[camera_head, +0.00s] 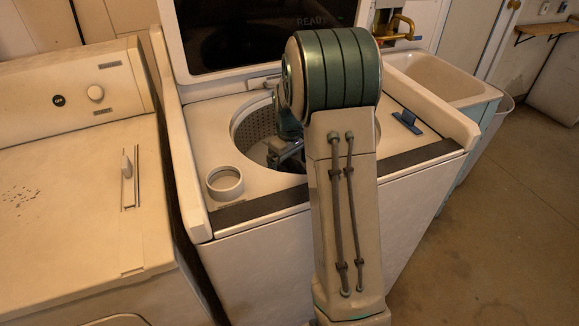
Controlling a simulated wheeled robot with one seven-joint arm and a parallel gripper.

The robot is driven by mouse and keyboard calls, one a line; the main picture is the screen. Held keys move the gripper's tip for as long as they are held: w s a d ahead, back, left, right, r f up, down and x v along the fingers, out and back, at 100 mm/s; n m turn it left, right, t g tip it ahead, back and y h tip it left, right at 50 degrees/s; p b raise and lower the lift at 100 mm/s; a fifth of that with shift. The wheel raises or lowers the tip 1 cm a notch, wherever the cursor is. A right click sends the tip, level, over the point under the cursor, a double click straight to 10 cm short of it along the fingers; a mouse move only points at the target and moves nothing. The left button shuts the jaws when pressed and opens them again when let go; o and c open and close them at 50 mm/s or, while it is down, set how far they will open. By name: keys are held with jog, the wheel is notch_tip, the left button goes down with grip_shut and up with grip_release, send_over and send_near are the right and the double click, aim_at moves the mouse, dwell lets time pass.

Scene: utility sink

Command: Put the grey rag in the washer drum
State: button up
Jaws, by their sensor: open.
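The washer drum (254,128) is a round, perforated metal tub in the top of the white washer (225,145). The washer's lid (255,25) stands open behind it. My arm reaches over the front of the washer and bends down into the drum opening. My gripper (280,158) is inside the opening, near its front middle, partly hidden by my own arm. It is open. I see no grey rag; the drum's bottom and right side are hidden by my arm and the rim.
A white dryer (75,205) stands close on the left. A round cup-like ring (225,183) and a blue piece (407,121) sit on the washer top. A sink (440,78) with a brass tap (398,27) is at the right. The floor (500,230) at right is clear.

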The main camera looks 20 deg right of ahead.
aim_at(290, 171)
notch_tip(290, 171, up, 11)
jog(key=p, duration=0.1)
dwell(0.4)
